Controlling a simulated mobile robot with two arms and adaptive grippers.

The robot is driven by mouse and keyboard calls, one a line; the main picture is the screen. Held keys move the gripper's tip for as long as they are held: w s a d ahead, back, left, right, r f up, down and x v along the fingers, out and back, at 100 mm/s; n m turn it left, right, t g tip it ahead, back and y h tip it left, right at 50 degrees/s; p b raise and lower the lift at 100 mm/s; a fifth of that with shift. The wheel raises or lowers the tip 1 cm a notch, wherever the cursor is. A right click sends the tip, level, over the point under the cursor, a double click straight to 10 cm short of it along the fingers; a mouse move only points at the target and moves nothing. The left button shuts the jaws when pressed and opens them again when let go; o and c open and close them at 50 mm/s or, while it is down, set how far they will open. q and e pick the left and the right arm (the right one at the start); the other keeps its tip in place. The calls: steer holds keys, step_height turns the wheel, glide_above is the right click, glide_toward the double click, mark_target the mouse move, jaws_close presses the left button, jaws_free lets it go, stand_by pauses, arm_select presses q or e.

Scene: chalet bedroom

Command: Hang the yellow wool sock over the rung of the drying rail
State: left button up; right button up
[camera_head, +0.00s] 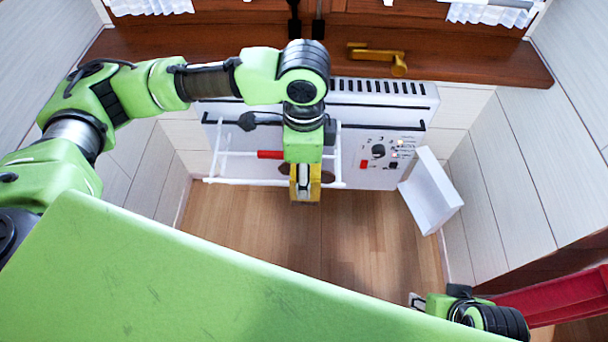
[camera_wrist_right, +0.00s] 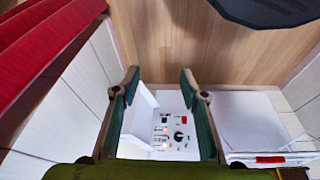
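The drying rail (camera_head: 223,153) is a white frame of thin rungs in front of the white wall heater. My left arm reaches over it from above. My left gripper (camera_head: 303,192) points down by the rail's right part and appears shut on the yellow wool sock (camera_head: 314,190), which shows on both sides of the fingers. The wrist hides part of the rail, and I cannot tell whether the sock touches a rung. My right gripper (camera_head: 416,299) is low at the right, away from the rail. In the right wrist view it is open and empty (camera_wrist_right: 157,88).
A red piece (camera_head: 270,154) is on the rail. The heater (camera_head: 350,118) has a control panel with a dial. A white angled panel (camera_head: 431,190) stands right of it. A window sill (camera_head: 450,62) is above. The wooden floor (camera_head: 250,225) before the heater is clear.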

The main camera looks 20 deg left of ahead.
arm_select(q)
steer(key=w+b, duration=0.2)
steer(key=shift+w+a+f+b, duration=0.3)
steer(key=shift+a+f, duration=0.05)
steer(key=shift+r, duration=0.1)
steer(key=shift+w+a+f+b, duration=0.1)
steer(key=shift+w+f+b, duration=0.25)
steer(key=shift+f, duration=0.9)
steer(key=shift+w+a+f+b, duration=0.1)
steer(key=shift+w+f+b, duration=0.3)
steer(key=shift+f, duration=0.85)
steer(key=shift+w+a+f+b, duration=0.1)
steer(key=shift+w+f+b, duration=0.25)
steer(key=shift+f, duration=3.75)
arm_select(e)
steer(key=w+a+r+t+y, duration=0.1)
steer(key=w+a+r+t, duration=0.1)
steer(key=w+r+t, duration=0.2)
steer(key=w+a+r+t+y, duration=0.1)
steer(key=w+a+r+t, duration=0.2)
steer(key=w, duration=0.8)
steer(key=shift+r+t, duration=0.5)
steer(key=shift+t, duration=0.4)
steer(key=shift+a, duration=0.1)
